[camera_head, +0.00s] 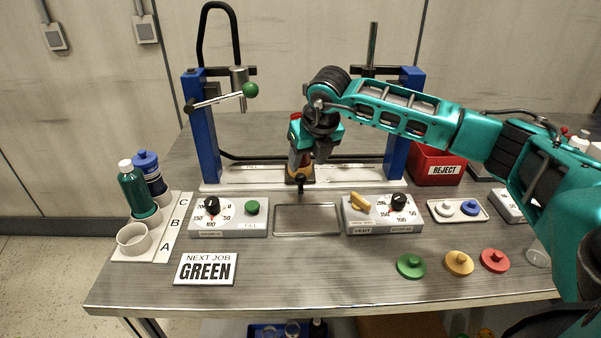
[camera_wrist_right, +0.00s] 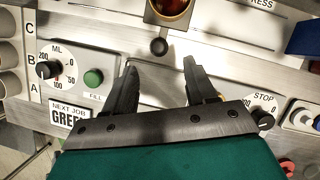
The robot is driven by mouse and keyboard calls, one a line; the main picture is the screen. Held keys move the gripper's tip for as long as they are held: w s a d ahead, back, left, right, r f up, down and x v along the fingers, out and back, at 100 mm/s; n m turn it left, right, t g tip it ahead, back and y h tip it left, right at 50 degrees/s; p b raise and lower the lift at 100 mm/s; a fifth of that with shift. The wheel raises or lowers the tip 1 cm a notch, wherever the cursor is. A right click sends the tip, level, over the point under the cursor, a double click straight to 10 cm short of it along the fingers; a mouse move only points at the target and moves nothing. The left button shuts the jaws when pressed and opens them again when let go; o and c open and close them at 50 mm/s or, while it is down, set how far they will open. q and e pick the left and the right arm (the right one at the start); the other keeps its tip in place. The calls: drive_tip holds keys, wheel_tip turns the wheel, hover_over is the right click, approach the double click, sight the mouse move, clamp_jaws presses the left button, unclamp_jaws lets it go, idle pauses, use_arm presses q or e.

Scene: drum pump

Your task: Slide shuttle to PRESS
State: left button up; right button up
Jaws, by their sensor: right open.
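The shuttle (camera_head: 299,178) is a small carrier with an amber cup and a dark round front knob (camera_wrist_right: 158,46). It sits about midway along the pale rail (camera_head: 235,180) between the two blue posts. The shuttle also shows at the top edge of the right wrist view (camera_wrist_right: 168,10). The PRESS lettering (camera_wrist_right: 261,4) is on the rail to its right in that view. My right gripper (camera_wrist_right: 160,78) is open and empty, its two dark fingers apart just short of the knob. In the head view the wrist partly hides the shuttle. My left gripper is out of view.
A fill control box (camera_head: 228,216) and a vent control box (camera_head: 382,214) flank an empty metal tray (camera_head: 307,219) before the rail. Green, yellow and red knobbed discs (camera_head: 459,263) lie at front right. A red REJECT bin (camera_head: 436,168) stands behind the arm.

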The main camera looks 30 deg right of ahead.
sight(302, 176)
drive_tip(key=x, duration=0.6)
drive_tip(key=shift+w+f, duration=0.2)
drive_tip(key=shift+f, duration=0.15)
clamp_jaws()
idle(0.3)
